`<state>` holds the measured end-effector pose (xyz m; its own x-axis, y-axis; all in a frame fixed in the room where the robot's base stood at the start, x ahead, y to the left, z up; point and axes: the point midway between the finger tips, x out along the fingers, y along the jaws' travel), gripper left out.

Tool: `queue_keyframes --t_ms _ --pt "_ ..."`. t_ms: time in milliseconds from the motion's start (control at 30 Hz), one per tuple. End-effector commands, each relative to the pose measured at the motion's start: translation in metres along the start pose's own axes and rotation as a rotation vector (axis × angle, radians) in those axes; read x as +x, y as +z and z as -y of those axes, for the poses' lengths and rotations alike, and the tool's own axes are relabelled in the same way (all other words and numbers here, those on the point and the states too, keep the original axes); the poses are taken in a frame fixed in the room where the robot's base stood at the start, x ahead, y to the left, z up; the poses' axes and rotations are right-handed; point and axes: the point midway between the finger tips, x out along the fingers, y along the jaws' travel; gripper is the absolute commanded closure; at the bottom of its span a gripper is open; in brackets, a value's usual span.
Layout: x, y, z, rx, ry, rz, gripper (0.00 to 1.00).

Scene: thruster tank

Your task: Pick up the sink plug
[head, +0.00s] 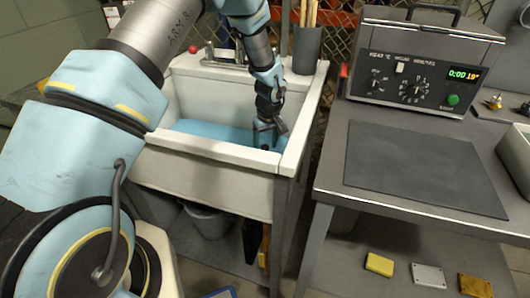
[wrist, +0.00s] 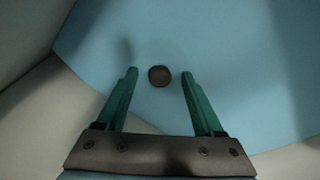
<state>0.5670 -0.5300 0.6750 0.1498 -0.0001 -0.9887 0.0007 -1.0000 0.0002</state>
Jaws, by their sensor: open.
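The sink plug (wrist: 159,76) shows in the wrist view as a small dark brown disc in the blue-floored sink basin. My gripper (wrist: 159,80) has two green fingers spread apart, with the plug seen between their tips and not touched by either. In the head view my gripper (head: 268,130) reaches down into the white sink (head: 205,165), near its front right inner wall. The plug cannot be made out clearly there, as the gripper and the sink's front rim are close around it. How far the fingertips are above the plug I cannot tell.
The sink walls (wrist: 32,105) stand close on the left of the wrist view. Right of the sink is a metal bench with a dark mat (head: 420,165) and a heater box (head: 420,65). A dark holder with sticks (head: 306,50) stands at the sink's back right.

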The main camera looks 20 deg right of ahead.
Motion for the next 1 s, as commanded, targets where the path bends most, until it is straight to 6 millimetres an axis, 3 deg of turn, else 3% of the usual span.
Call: queue_keyframes --t_ms 67,600,1000 --pt "0.0 0.0 0.0001 0.0 0.0 0.0 0.38" --pt "-0.0003 0.0001 0.0001 0.0 0.0 0.0 0.98" --pt "-0.0006 -0.0001 0.0001 0.0 0.0 0.0 1.0"
